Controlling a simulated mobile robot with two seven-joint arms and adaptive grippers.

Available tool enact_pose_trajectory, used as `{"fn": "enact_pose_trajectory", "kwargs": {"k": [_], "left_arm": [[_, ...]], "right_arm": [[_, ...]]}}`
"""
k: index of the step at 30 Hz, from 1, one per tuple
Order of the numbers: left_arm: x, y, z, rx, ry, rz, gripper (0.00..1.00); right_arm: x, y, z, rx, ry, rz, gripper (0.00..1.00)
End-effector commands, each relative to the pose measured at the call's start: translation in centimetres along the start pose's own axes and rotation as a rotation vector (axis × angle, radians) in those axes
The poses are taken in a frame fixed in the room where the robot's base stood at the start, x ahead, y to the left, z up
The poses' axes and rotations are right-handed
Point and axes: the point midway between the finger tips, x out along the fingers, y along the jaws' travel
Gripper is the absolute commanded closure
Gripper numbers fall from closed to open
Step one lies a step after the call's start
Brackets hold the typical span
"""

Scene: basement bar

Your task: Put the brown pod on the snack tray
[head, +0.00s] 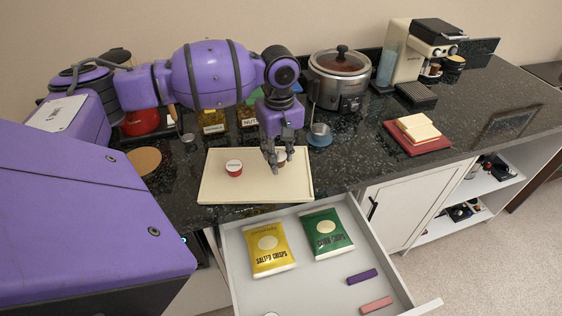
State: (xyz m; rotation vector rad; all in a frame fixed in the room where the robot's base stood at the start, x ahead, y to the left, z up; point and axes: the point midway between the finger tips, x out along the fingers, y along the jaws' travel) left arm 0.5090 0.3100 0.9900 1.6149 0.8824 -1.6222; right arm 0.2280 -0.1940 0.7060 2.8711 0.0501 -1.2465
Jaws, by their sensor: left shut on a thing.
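The snack tray (213,187), a flat cream tray, lies on the dark counter in front of me. A small red pod with a white lid (234,169) stands upright on its left half. My left gripper (277,163) points down over the tray's right half. It is shut on a small pale-topped pod (282,154), mostly hidden by the fingers. Its side colour is hard to make out, and I cannot tell whether it touches the tray. My right gripper is not in view.
An open drawer below the tray holds yellow crisps (270,250), green chips (327,233) and two small bars. Behind stand a slow cooker (340,78) and a coffee machine (420,50). Sliced bread lies on a red board (418,147). A blue cup (319,133) stands near the tray.

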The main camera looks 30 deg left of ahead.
Motion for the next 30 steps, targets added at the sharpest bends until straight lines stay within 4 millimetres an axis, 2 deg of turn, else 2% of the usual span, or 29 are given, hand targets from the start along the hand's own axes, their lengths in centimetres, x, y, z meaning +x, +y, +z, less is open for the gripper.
{"fn": "enact_pose_trajectory", "kwargs": {"k": [5,12,23,24,27,28,30], "left_arm": [[0.9,0.4,-0.7,-0.002,0.001,0.001,0.81],[4.1,0.4,-0.9,0.001,0.002,0.001,0.81],[4.3,0.5,-0.9,0.0,0.003,0.004,0.81],[4.3,0.5,-1.0,0.0,0.003,0.004,0.69],[4.4,0.5,-1.0,0.0,0.003,0.004,0.55],[4.4,0.5,-1.0,0.0,0.003,0.004,0.52],[4.4,0.5,-1.0,0.0,0.003,0.003,0.51]], "right_arm": [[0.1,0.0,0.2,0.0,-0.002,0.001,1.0],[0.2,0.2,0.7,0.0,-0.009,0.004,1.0],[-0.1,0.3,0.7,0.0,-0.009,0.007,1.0],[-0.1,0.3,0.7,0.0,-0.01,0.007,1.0],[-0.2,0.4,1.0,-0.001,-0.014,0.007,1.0],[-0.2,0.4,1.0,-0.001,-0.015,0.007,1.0],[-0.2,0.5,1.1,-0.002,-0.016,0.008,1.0]]}}
